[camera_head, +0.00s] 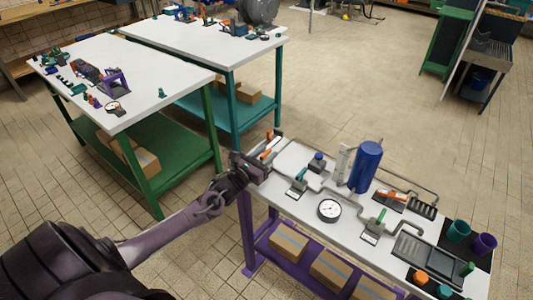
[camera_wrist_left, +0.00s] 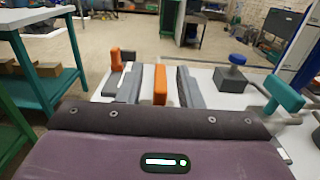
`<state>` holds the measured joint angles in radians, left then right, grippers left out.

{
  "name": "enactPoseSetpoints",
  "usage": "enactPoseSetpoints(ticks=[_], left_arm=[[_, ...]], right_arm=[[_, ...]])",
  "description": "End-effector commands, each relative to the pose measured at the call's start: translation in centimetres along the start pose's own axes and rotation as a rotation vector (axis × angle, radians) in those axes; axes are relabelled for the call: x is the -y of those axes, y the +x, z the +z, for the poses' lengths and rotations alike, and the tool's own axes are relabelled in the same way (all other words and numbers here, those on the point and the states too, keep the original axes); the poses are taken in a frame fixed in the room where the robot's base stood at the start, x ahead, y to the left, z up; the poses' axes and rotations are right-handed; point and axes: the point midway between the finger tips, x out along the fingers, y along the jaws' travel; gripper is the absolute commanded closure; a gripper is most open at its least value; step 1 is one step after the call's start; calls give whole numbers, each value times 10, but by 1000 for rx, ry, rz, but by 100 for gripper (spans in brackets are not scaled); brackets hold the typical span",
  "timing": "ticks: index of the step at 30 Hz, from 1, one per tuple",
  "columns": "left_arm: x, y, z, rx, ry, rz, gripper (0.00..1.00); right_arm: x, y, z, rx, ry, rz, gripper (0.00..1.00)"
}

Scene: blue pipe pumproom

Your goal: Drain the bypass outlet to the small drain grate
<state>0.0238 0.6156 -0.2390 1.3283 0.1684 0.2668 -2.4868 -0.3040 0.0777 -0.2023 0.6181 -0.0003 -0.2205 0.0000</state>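My left gripper (camera_head: 262,158) is at the far left end of the purple-legged table (camera_head: 285,212). In the left wrist view its two grey fingers (camera_wrist_left: 160,88) are apart, with an upright orange handle (camera_wrist_left: 160,84) between them and a gap on each side. A second orange piece (camera_wrist_left: 117,60) stands just beyond the left finger. A small dark slotted grate (camera_head: 423,207) lies toward the right back of the table, and a larger grate (camera_head: 424,252) lies in front of it. Which pipe is the bypass outlet I cannot tell. My right gripper is not in view.
Grey pipes link a teal-handled valve (camera_head: 300,177), a blue-knobbed valve (camera_head: 317,162), a green-handled valve (camera_head: 378,219) and an orange-handled valve (camera_head: 391,195). A blue tank (camera_head: 366,168) and a gauge (camera_head: 329,210) stand among them. Cups (camera_head: 484,244) stand at right. Two other workbenches are at left.

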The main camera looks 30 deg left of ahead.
Motion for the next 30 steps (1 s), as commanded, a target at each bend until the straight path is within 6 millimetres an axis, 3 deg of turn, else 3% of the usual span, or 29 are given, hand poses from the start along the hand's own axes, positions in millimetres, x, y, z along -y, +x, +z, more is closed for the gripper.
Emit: enactPoseSetpoints(ticks=[11,18,30], left_arm=[[0,5,-1,-2,-1,-1,69],[0,5,-1,-2,-1,0,100],[1,5,0,-2,-3,39,100]], right_arm=[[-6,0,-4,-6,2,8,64],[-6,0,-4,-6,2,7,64],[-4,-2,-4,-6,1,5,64]])
